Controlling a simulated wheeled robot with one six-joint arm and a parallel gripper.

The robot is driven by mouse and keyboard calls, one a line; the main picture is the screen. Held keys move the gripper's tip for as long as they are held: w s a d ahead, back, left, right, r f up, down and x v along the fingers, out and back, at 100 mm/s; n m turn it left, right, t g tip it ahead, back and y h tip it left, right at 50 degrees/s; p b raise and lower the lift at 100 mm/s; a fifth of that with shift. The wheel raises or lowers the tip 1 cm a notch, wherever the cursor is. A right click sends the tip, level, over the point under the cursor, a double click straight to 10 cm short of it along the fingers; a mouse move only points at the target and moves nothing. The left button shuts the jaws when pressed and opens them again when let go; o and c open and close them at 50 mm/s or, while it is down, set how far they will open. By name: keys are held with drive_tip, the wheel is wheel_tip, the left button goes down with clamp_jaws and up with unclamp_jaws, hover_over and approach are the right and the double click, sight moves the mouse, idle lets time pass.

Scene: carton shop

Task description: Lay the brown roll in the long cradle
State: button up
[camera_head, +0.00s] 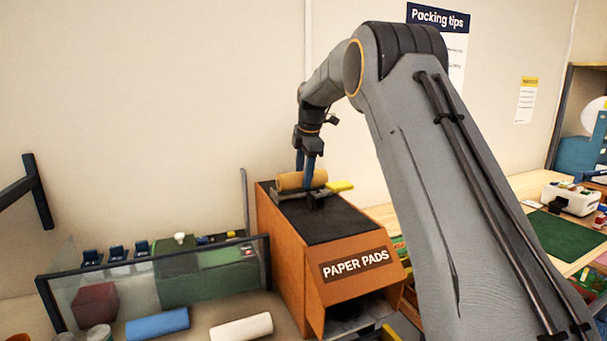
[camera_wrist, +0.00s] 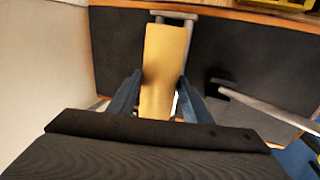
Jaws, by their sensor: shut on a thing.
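The brown roll (camera_head: 288,181) is tan and lies level at the top of the orange cabinet. My gripper (camera_head: 305,178) comes down from above with its blue fingers shut on the roll, one on each side. In the wrist view the roll (camera_wrist: 165,60) runs lengthwise between the fingers. The long cradle (camera_head: 291,196) is a dark grey frame on the cabinet's black top, directly under the roll. Its end bar shows past the roll's far end in the wrist view (camera_wrist: 174,15). I cannot tell whether the roll touches the cradle.
The cabinet (camera_head: 287,240) is labelled PAPER PADS. A yellow piece (camera_head: 340,186) lies right of the roll, and a grey bar (camera_wrist: 265,108) crosses the right of the wrist view. A blue roll (camera_head: 157,324) and a white roll (camera_head: 241,327) lie lower left, near a clear panel (camera_head: 135,285).

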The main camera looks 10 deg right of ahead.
drive_tip(key=shift+f, duration=0.5)
drive_tip(key=o, duration=1.2)
drive_tip(key=shift+r, duration=0.25)
drive_tip(key=b+v, duration=0.3)
drive_tip(key=v, duration=0.9)
drive_tip(key=shift+r, duration=0.25)
